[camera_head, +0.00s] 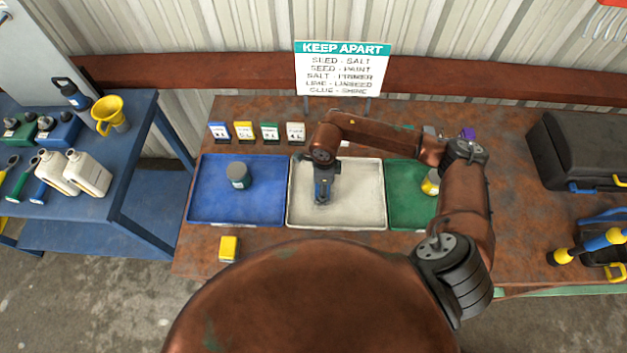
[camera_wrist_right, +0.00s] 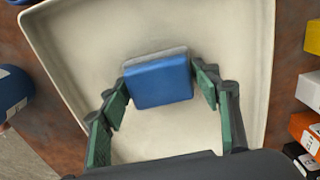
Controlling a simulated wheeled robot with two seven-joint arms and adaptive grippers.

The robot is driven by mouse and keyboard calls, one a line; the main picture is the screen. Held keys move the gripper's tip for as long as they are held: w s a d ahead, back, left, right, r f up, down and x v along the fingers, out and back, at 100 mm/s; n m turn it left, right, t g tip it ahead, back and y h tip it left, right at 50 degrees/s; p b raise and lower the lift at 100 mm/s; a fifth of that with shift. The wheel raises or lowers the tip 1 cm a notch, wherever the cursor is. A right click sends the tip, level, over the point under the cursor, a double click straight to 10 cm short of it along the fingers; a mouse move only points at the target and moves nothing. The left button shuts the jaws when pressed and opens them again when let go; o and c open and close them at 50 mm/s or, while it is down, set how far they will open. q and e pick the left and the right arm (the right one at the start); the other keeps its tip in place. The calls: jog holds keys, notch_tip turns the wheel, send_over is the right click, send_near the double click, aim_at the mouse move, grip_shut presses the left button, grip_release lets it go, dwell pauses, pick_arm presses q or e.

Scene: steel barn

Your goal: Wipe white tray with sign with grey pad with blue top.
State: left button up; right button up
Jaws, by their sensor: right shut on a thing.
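The white tray (camera_head: 364,208) lies flat between a blue and a green tray on the rusty bench; it fills most of the right wrist view (camera_wrist_right: 75,45). A small black-and-white sign (camera_head: 295,131) stands behind its left back corner. My right gripper (camera_head: 321,198) reaches down over the left half of the white tray. In the right wrist view its green-padded fingers (camera_wrist_right: 165,90) are shut on the sides of the grey pad with blue top (camera_wrist_right: 160,82). The pad is over the tray floor; I cannot tell whether it touches. My left gripper is not in view.
The blue tray (camera_head: 205,205) holds a grey-lidded jar (camera_head: 238,175). The green tray (camera_head: 404,210) holds a yellow jar (camera_head: 431,183), partly behind my arm. A yellow block (camera_head: 229,248) lies in front. A KEEP APART board (camera_head: 343,68) stands behind. A black case (camera_head: 580,150) is at right.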

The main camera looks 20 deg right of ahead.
jog(key=shift+w+a, duration=0.3)
jog(key=shift+a, duration=0.5)
jog(key=shift+w+a+r, duration=0.15)
notch_tip(320, 180, up, 3)
jog(key=shift+r+p, duration=0.2)
jog(key=shift+p, duration=0.45)
notch_tip(320, 180, up, 2)
jog(key=shift+r+p, duration=0.1)
jog(key=shift+p, duration=0.45)
notch_tip(320, 180, up, 2)
jog(key=shift+p, duration=0.4)
jog(key=shift+r, duration=0.15)
